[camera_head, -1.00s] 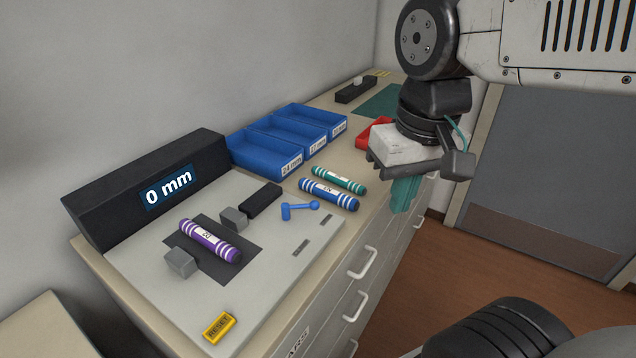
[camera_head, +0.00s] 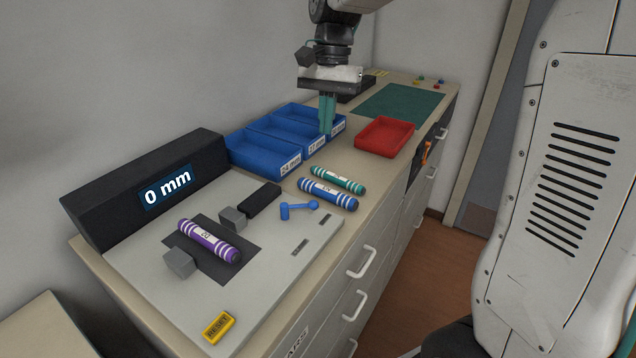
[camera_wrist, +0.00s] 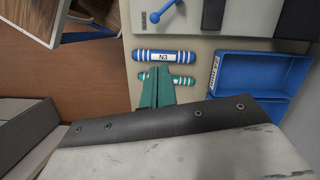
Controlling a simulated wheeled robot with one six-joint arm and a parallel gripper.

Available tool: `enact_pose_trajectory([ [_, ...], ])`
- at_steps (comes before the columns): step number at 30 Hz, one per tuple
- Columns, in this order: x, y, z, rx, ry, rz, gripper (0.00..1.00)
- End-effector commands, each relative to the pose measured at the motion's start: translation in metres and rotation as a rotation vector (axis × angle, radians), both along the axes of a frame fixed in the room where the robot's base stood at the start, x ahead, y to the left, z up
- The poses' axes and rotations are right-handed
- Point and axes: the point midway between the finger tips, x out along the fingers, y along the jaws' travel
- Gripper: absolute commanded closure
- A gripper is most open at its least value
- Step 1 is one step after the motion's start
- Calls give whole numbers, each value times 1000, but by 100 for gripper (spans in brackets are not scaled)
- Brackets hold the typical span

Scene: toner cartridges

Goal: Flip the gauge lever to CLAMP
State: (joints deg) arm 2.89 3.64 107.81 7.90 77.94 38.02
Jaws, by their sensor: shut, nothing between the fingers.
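The blue gauge lever (camera_head: 299,208) lies on the right part of the grey gauge plate (camera_head: 262,290), its ball end pointing right. It also shows at the top of the wrist view (camera_wrist: 160,12). A purple striped cartridge (camera_head: 209,241) lies on the plate between two grey blocks (camera_head: 179,263). The black gauge housing (camera_head: 100,205) reads "0 mm". My gripper (camera_head: 327,130) has teal fingers, shut and empty, above the counter near the blue bins, beyond the lever. In the wrist view the fingers (camera_wrist: 157,104) partly cover the green cartridge.
A blue cartridge (camera_head: 328,194) and a green cartridge (camera_head: 338,179) lie on the counter beside the plate. Blue bins (camera_head: 262,158) stand behind them. A red tray (camera_head: 385,136) and a green mat (camera_head: 400,101) lie farther back. A yellow RESET button (camera_head: 218,327) is at the plate's front.

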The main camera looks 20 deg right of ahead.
Motion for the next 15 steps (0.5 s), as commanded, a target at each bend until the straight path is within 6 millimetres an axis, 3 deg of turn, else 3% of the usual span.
enact_pose_trajectory([
  [8,-1,0,-2,-1,-1,1,100],
  [15,-7,5,-33,0,3,2,100],
])
